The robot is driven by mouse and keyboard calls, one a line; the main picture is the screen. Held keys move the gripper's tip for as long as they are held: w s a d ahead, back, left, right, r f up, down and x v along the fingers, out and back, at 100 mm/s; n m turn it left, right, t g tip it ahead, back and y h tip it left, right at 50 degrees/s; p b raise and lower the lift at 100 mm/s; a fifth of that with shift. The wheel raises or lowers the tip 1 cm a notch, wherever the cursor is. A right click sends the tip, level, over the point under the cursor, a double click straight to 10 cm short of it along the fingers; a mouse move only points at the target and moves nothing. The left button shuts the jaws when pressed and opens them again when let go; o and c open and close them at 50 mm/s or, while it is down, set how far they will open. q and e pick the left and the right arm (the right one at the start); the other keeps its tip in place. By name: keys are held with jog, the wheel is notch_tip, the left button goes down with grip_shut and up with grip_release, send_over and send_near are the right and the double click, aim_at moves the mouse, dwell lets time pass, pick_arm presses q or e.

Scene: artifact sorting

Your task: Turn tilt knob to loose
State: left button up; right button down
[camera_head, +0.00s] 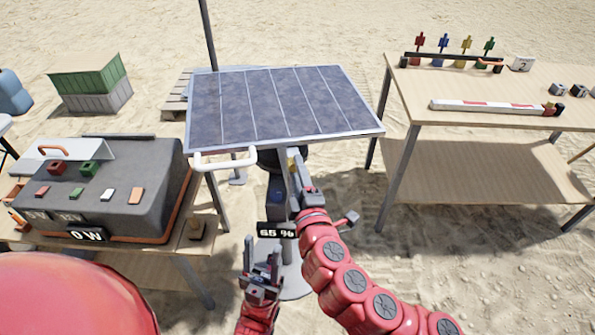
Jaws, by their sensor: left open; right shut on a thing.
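The solar panel (285,105) is tilted on a dark post with a round grey base (294,284). A white handle (225,161) sticks out from its front edge. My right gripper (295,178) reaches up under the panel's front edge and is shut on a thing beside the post. That thing looks like the tilt knob, but the fingers mostly hide it, and its setting cannot be read. My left gripper (262,262) is open and empty, pointing up, low in front of the post. A black "65 %" display (276,230) shows just above it.
A dark console (110,190) with coloured blocks and a "0 W" display (87,235) stands on a table at left. A wooden table (550,78) at right holds coloured figures and a red-white bar (490,106). Sand lies open between.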

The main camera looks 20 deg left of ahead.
jog(key=shift+n, duration=0.3)
dwell(0.4)
jog(key=shift+c, duration=2.2)
grip_release()
